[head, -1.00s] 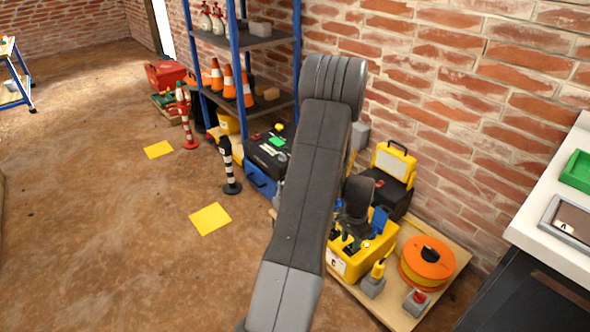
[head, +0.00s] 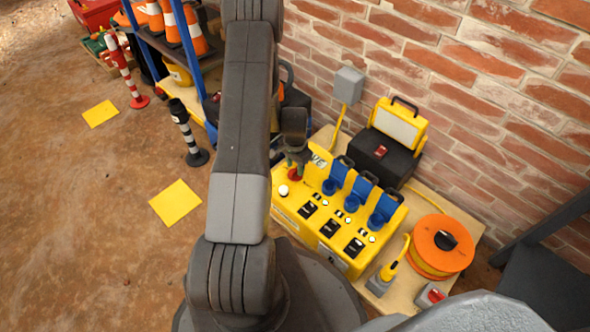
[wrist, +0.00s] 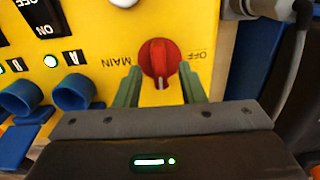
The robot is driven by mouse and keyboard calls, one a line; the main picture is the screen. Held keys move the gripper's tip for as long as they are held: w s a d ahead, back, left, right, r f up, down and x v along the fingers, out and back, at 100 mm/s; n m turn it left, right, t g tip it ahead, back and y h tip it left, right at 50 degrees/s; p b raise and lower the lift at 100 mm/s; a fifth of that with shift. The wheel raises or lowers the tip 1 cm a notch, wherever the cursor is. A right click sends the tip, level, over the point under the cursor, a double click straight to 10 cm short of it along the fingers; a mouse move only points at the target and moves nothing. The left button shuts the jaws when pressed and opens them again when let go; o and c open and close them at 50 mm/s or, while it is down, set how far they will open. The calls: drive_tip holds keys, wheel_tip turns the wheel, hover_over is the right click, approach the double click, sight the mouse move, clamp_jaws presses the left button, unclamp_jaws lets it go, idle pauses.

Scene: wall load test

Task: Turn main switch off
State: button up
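The red main switch (wrist: 159,58) is a round rotary knob on the yellow power box (head: 330,262). In the wrist view, upside-down lettering reads MAIN to its left and OFF to its right. A pale mark on the knob points down toward my gripper. My gripper (wrist: 159,70) is open, with one green finger on either side of the knob's lower part. I cannot tell whether the fingers touch it. In the head view the red switch (head: 295,174) shows at the box's far left, just under my gripper (head: 297,158), which partly hides it.
Blue sockets (head: 361,190) and black switches (head: 329,228) line the box. A black case (head: 384,155), an orange cable reel (head: 438,247) and a grey wall box (head: 348,85) are close by. Open floor lies left, with a striped post (head: 188,135).

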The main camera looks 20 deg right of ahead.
drive_tip(key=shift+f, duration=0.65)
clamp_jaws()
